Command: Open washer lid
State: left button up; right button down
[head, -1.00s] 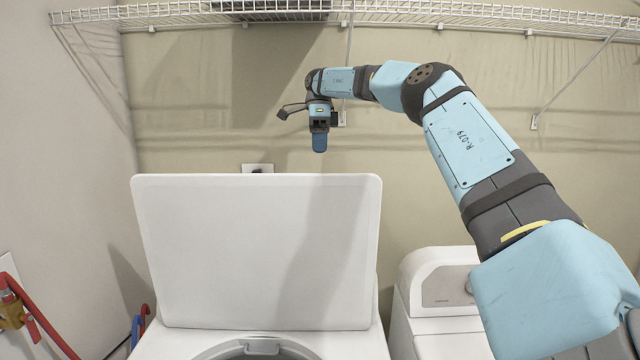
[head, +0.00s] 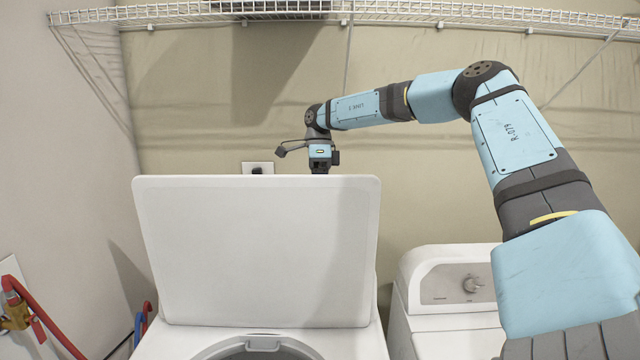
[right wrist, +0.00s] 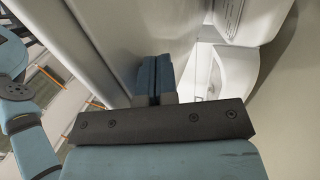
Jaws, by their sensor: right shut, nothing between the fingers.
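The white washer lid (head: 255,250) stands raised, nearly upright, above the washer (head: 160,345) in the head view. The dark round tub opening (head: 262,350) shows below it at the bottom edge. My right arm reaches in from the right, and its wrist hangs just above and behind the lid's top edge. In the head view the lid hides the fingers. In the right wrist view my right gripper (right wrist: 154,78) is shut and empty, its blue fingers together close beside a pale flat surface, probably the lid. I cannot tell whether they touch. My left gripper is not in view.
A second white machine with a knob (head: 470,285) stands to the right. A wire shelf (head: 400,15) runs along the wall above. An outlet (head: 258,168) is on the wall behind the lid. Red and blue hoses (head: 45,315) are at the lower left.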

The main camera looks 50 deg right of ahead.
jog(key=shift+s+a, duration=0.2)
jog(key=shift+a, duration=0.1)
jog(key=s+a+f+t+h+b, duration=0.1)
jog(key=s+a+t+h+b, duration=0.1)
jog(key=s+a+b, duration=0.4)
jog(key=s+a, duration=0.1)
jog(key=a, duration=0.2)
jog(key=shift+s+a+h+b, duration=0.2)
jog(key=shift+s+h+b, duration=0.1)
jog(key=shift+b, duration=0.05)
jog(key=shift+f, duration=0.1)
notch_tip(320, 180, up, 14)
jog(key=shift+w+d+b, duration=0.3)
jog(key=shift+d+b, duration=0.1)
